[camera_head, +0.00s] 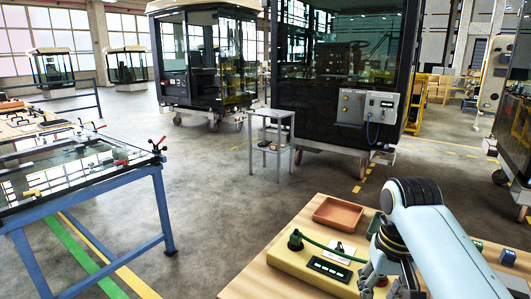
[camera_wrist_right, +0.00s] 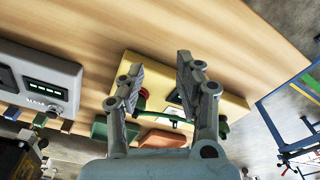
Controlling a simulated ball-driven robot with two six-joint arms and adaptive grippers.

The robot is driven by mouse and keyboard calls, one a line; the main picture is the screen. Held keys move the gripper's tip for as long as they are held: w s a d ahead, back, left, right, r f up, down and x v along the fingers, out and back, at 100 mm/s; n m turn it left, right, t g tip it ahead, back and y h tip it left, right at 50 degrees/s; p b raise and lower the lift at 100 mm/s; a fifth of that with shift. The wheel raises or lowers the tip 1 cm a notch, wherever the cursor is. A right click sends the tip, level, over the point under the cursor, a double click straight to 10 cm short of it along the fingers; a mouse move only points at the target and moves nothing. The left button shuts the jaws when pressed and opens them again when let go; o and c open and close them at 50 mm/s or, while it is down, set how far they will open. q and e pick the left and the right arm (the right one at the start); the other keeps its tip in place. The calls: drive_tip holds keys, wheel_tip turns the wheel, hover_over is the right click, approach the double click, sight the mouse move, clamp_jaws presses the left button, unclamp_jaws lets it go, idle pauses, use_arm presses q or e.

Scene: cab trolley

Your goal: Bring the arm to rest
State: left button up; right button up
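My right arm comes in from the lower right of the head view over a wooden worktop (camera_head: 283,246). Its gripper (camera_head: 388,284) points down beside a yellow box with a green-lit display and is partly cut off by the lower edge. In the right wrist view the gripper (camera_wrist_right: 160,64) has its two fingers spread apart, with nothing held between them. The yellow box (camera_wrist_right: 232,104) lies beyond the fingers there and is partly hidden by them. My left arm and gripper are not in view.
A grey device (camera_wrist_right: 42,82) shows in the wrist view. A blue-framed glass table (camera_head: 80,178) stands left, a small stand (camera_head: 271,116) behind. Floor between is clear.

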drive_tip(key=s+d+f+t, duration=0.1)
drive_tip(key=s+d, duration=0.4)
drive_tip(key=s, duration=0.8)
drive_tip(key=s+r+n+t, duration=0.2)
drive_tip(key=s+r, duration=0.5)
drive_tip(key=s, duration=0.6)
drive_tip(key=d+f+g+b, duration=0.25)
drive_tip(key=f+b, duration=0.65)
drive_tip(key=f, duration=2.4)
drive_tip(key=s+d+f+b, duration=0.1)
drive_tip(key=s+f+b, duration=0.3)
drive_tip(key=s+f, duration=0.6)
drive_tip(key=s+f+b, duration=0.4)
drive_tip(key=s+f, duration=0.5)
drive_tip(key=f, duration=0.9)
drive_tip(key=shift+s+d+m+h, duration=0.3)
drive_tip(key=shift+s+d, duration=0.05)
drive_tip(key=shift+d, duration=0.05)
